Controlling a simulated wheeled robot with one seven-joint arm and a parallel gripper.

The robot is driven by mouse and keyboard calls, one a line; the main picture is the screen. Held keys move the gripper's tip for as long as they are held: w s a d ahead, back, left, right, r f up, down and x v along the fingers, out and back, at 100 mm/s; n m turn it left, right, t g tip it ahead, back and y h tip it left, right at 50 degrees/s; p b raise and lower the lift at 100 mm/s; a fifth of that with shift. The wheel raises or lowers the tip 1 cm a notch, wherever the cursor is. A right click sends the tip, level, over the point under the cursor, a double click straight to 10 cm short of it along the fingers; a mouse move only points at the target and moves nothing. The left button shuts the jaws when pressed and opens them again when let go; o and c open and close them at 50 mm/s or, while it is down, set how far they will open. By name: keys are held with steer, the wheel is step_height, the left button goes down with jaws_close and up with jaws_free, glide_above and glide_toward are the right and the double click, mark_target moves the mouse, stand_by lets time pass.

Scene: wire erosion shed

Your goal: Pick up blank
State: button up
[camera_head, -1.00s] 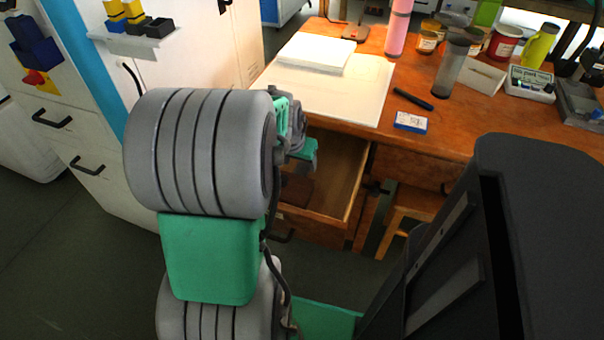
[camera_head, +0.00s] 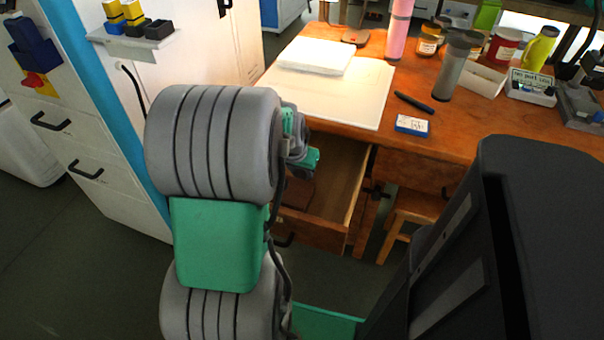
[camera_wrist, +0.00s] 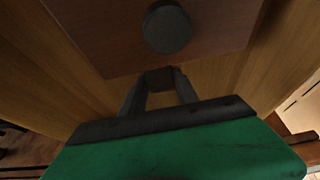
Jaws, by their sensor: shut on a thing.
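In the wrist view, my gripper (camera_wrist: 158,84) points into the open wooden drawer (camera_wrist: 85,75). Its two dark fingers are shut on a small dark block, which I take for the blank (camera_wrist: 158,76); only its end shows between the fingertips. Just beyond it is a flat reddish-brown piece (camera_wrist: 105,35) with a dark round cylinder (camera_wrist: 167,28) on it. I cannot tell whether the blank still touches the drawer floor. In the head view, my arm hides the gripper and the blank, and part of the drawer (camera_head: 345,185).
The drawer walls stand close around my gripper. A stool (camera_head: 405,215) stands right of the drawer. A white cabinet (camera_head: 190,60) is at left.

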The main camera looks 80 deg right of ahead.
jaws_close()
